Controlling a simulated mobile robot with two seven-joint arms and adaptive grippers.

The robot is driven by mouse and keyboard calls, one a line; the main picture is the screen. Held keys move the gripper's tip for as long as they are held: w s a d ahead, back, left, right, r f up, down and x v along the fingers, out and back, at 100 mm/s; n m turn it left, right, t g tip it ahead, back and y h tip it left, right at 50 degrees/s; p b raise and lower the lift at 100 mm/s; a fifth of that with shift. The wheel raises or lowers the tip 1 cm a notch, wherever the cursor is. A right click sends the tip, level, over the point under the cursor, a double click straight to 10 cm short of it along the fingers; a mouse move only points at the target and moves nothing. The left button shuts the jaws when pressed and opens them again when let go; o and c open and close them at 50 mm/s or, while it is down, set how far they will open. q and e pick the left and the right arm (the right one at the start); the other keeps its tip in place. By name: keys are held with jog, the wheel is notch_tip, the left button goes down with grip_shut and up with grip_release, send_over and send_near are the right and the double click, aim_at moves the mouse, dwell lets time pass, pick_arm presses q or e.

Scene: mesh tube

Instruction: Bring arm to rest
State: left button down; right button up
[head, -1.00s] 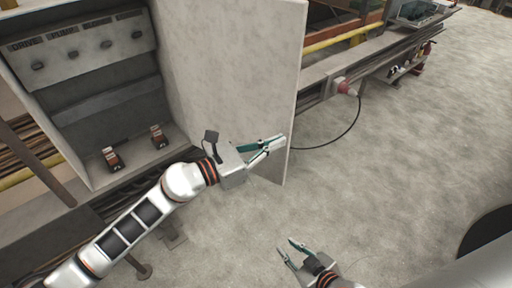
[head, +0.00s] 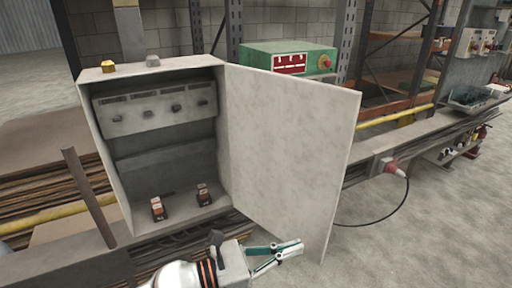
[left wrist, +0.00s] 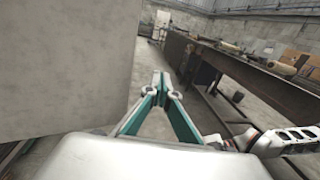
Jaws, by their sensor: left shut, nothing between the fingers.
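My left gripper (head: 299,246) is at the bottom of the head view, in front of the lower part of the open cabinet door (head: 285,150). Its fingers are together with nothing between them. In the left wrist view the fingertips (left wrist: 160,84) meet, with a large pale panel to their left. I cannot tell from the head view whether the gripper touches the door. My right gripper is outside the head view. A white arm link with dark panels shows at the right of the left wrist view, but no right fingers can be made out.
The open grey cabinet (head: 105,140) holds a row of knobs and two small orange-and-black switches (head: 157,208) (head: 203,194). A green box (head: 290,58) stands behind the door. A red plug (head: 392,168) with a black cable is at right. Open floor lies right of the door.

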pick_arm(q)
jog(key=w+a+f+n+t+y, duration=0.2)
jog(key=a+f+n+t+y, duration=0.45)
jog(key=n, duration=0.85)
jog(key=w+a+f+n+t+y, duration=0.1)
jog(key=w+a+f+n+t, duration=0.2)
jog(key=a+n, duration=0.85)
jog(key=s+a+f+n+g+y, duration=0.1)
jog(key=s+a+f+n+y, duration=0.2)
jog(key=s+a+f+n, duration=0.3)
jog(key=s+a+f+n+g+y, duration=0.2)
jog(key=s+a+f+n+y, duration=0.2)
jog(key=f+n, duration=1)
jog(key=s+a, duration=0.3)
jog(key=s, duration=0.2)
jog(key=shift+a+f, duration=0.2)
jog(key=shift+f, duration=0.1)
jog(key=shift+w, duration=0.1)
